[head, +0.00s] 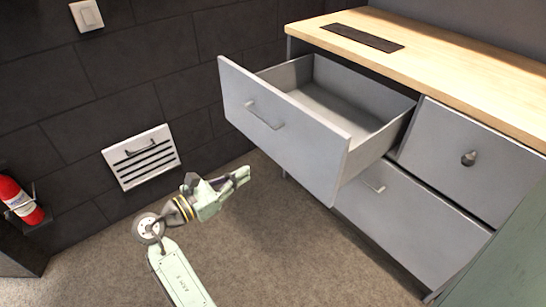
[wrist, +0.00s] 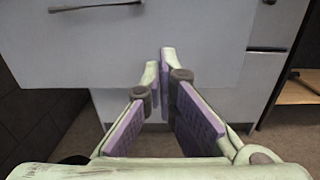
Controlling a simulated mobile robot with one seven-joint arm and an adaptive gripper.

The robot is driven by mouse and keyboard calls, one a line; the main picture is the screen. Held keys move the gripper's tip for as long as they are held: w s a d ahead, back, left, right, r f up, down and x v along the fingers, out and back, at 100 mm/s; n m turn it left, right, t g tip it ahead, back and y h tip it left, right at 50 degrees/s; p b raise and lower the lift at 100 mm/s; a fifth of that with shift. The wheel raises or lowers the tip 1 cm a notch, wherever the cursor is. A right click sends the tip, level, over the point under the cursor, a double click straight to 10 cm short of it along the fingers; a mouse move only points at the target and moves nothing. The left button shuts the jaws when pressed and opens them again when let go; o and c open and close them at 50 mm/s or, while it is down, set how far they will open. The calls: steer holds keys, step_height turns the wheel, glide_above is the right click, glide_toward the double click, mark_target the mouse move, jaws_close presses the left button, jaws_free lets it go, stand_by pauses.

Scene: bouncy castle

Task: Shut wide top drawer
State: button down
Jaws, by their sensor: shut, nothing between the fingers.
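The wide top drawer (head: 290,120) is grey and pulled well out of the cabinet in the head view; its inside looks empty. Its front carries a bar handle (head: 263,116). In the wrist view the drawer front (wrist: 200,40) fills the upper part, with the handle (wrist: 97,6) at the upper left. My gripper (head: 245,174) is below and to the left of the drawer front in the head view, apart from the handle. Its fingers (wrist: 160,75) are shut and empty in the wrist view. I cannot tell whether the fingertips touch the drawer front.
A wooden countertop (head: 450,70) tops the cabinet. A lower drawer (head: 400,225) and a right drawer with a knob (head: 460,150) are shut. A wall vent (head: 141,157) and a fire extinguisher (head: 19,199) are at the left. The carpet (head: 290,240) before the cabinet is clear.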

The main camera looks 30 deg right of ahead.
steer(key=p, duration=0.1)
glide_toward(294, 148)
steer(key=d, duration=0.4)
steer(key=w+d, duration=0.1)
steer(key=d, duration=0.2)
steer(key=shift+d+g, duration=0.1)
steer(key=shift+g, duration=0.2)
steer(key=shift+d+p, duration=0.25)
steer(key=shift+p, duration=0.05)
steer(key=d, duration=0.9)
steer(key=w+d, duration=0.1)
steer(key=d, duration=0.9)
steer(key=w+d+p, duration=0.1)
steer(key=d, duration=0.9)
steer(key=shift+w+d+f, duration=0.1)
steer(key=shift+d, duration=0.5)
steer(key=shift+w, duration=0.1)
steer(key=shift+r, duration=0.3)
